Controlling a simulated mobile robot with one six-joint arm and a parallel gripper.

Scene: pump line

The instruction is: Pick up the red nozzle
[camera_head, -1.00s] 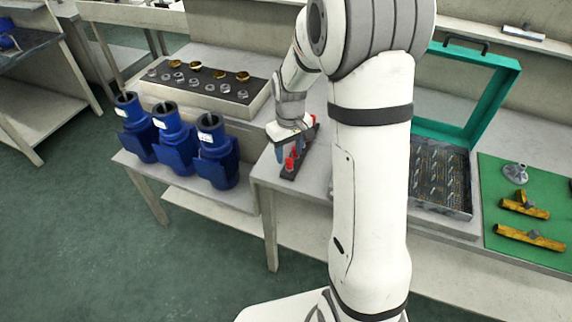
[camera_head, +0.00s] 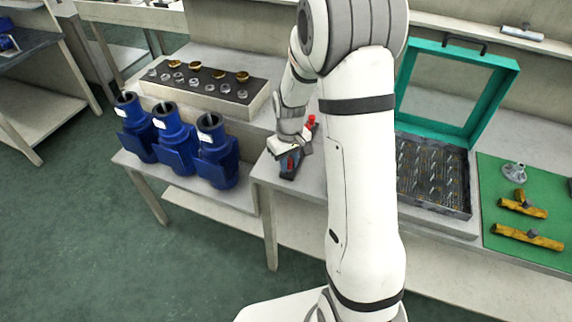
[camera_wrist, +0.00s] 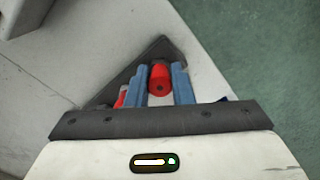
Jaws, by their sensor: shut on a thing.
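A red nozzle (camera_wrist: 160,78) is between the two blue fingers of my gripper (camera_wrist: 161,86) in the wrist view, with its end towards the camera. The gripper is shut on it. The nozzle is at the dark holder (camera_wrist: 128,79); I cannot tell whether it is still seated there. A second red piece (camera_wrist: 121,98) shows to the left of the left finger, partly hidden. In the head view my gripper (camera_head: 290,162) is low over the front of the holder (camera_head: 287,174), covering most of it. Another red nozzle (camera_head: 311,120) stands at its back end.
Several blue pump housings (camera_head: 216,158) stand left of the holder. Behind them is a tray (camera_head: 205,103) of brass and metal rings. A teal case (camera_head: 484,102) with a metal insert and a green mat (camera_head: 500,235) with brass parts are to the right.

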